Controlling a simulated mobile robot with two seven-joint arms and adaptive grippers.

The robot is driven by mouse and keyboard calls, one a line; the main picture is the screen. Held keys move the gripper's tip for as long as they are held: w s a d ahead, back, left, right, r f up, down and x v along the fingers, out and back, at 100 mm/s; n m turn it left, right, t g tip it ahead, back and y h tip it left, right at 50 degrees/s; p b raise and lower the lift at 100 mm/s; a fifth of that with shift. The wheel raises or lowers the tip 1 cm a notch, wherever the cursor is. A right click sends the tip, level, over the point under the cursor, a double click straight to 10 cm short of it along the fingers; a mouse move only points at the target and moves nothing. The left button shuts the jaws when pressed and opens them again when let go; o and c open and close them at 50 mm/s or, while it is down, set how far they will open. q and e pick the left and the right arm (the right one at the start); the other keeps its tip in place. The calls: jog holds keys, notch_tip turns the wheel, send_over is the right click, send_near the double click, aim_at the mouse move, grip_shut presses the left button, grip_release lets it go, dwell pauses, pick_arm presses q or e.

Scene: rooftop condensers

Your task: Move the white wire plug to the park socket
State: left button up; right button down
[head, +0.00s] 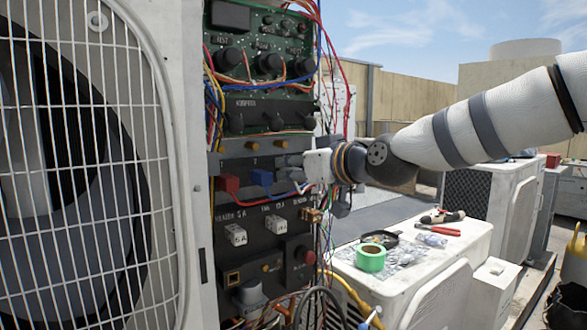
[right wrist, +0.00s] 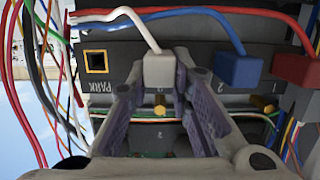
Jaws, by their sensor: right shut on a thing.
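The white plug (right wrist: 158,70) with its white wire (right wrist: 130,18) shows in the right wrist view, between the fingertips of my right gripper (right wrist: 160,76). The gripper is shut on it. The plug is in line with the blue and red plugs at the terminal strip; whether it is fully seated I cannot tell. The park socket (right wrist: 96,61), a dark square opening with a brass rim, is empty, left of the plug and above the upside-down PARK label. In the head view my right gripper (head: 305,168) reaches the panel from the right and hides the plug and park socket.
A blue plug (head: 262,177) and a red plug (head: 228,183) sit beside the white one. Loose wires (right wrist: 45,90) hang close to the park socket's side. The condenser's grille (head: 85,150) stands left of the panel. Tape (head: 370,258) and tools lie on a white unit.

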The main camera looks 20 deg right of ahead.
jog(key=shift+r, duration=0.15)
jog(key=shift+f+p+v, duration=0.15)
jog(key=shift+f+v, duration=0.05)
jog(key=shift+v, duration=0.75)
jog(key=shift+f+p+v, duration=0.15)
jog(key=shift+f+v, duration=0.05)
jog(key=shift+v, duration=0.8)
jog(key=c, duration=2.1)
grip_release()
grip_shut()
jog(key=shift+f, duration=0.1)
